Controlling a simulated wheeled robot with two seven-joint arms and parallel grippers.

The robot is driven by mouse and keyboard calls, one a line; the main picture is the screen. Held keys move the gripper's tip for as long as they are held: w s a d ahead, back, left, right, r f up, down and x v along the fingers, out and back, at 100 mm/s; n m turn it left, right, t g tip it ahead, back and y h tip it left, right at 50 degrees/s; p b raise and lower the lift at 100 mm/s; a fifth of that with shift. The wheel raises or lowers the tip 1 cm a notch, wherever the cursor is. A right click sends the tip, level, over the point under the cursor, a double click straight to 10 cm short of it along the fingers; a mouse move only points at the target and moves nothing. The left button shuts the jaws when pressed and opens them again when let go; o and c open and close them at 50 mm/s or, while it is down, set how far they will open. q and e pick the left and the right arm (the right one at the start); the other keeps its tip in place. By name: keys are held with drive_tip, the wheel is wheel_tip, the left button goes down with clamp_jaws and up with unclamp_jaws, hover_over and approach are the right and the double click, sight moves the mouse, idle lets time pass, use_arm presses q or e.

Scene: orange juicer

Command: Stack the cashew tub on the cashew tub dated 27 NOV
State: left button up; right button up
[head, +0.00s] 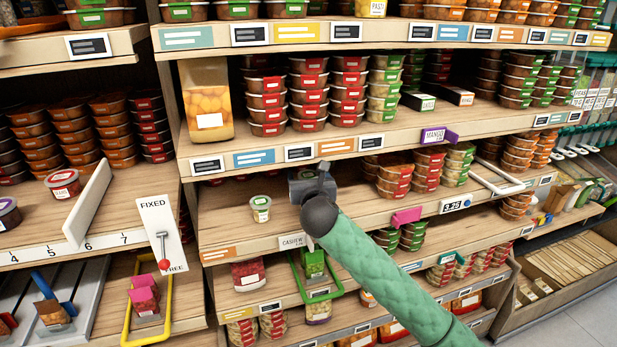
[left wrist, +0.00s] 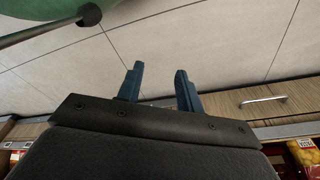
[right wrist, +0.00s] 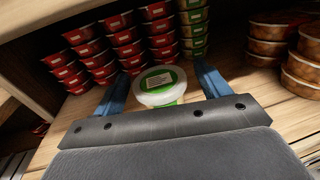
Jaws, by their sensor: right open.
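A small cashew tub (head: 261,208) with a pale lid and a green-and-white label stands on the middle shelf behind the CASHEW tag (head: 292,242). My right gripper (head: 312,185) is just right of it over the same shelf. In the right wrist view a round tub (right wrist: 160,85) with a white rim and green label lies between the open blue fingers of this gripper (right wrist: 158,90). I cannot tell whether it is the same tub or whether the fingers touch it. The dates are too small to read. My left gripper (left wrist: 160,88) is open and empty above the floor.
Red-lidded stacks (head: 395,175) stand right of my right gripper. The shelf left of the cashew tub is bare.

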drive_tip(key=shift+s, duration=0.1)
use_arm(q)
wheel_tip(320, 180, up, 8)
drive_tip(key=w+d+b, duration=0.2)
drive_tip(key=b, duration=0.1)
drive_tip(key=shift+d+g+b, duration=0.25)
drive_tip(key=shift+g+b, duration=0.05)
use_arm(e)
drive_tip(key=s+d, duration=0.1)
drive_tip(key=s, duration=1)
drive_tip(key=shift+s+d+r, duration=0.3)
drive_tip(key=shift+s+r, duration=0.05)
drive_tip(key=shift+r, duration=0.05)
